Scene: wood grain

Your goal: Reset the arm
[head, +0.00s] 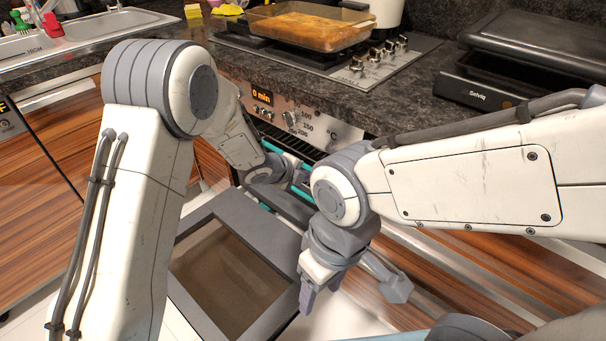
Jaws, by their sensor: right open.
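My right arm comes in from the right, and its gripper (322,292) points down with open, empty fingers above the lowered oven door (196,230). My left arm rises from the lower left, bends at the top and reaches down to the oven (318,128). The left gripper (300,178) is at the oven's opening, partly hidden behind my right wrist. I cannot tell whether it is open or shut. Teal edging shows beside it. The oven door hangs open with its dark window facing up.
A glass baking dish (310,28) with orange-brown food stands on the hob (400,62). A black Selvig grill (500,92) sits on the counter at right. A sink (92,24) is at upper left. Wooden cabinets (40,215) flank the oven.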

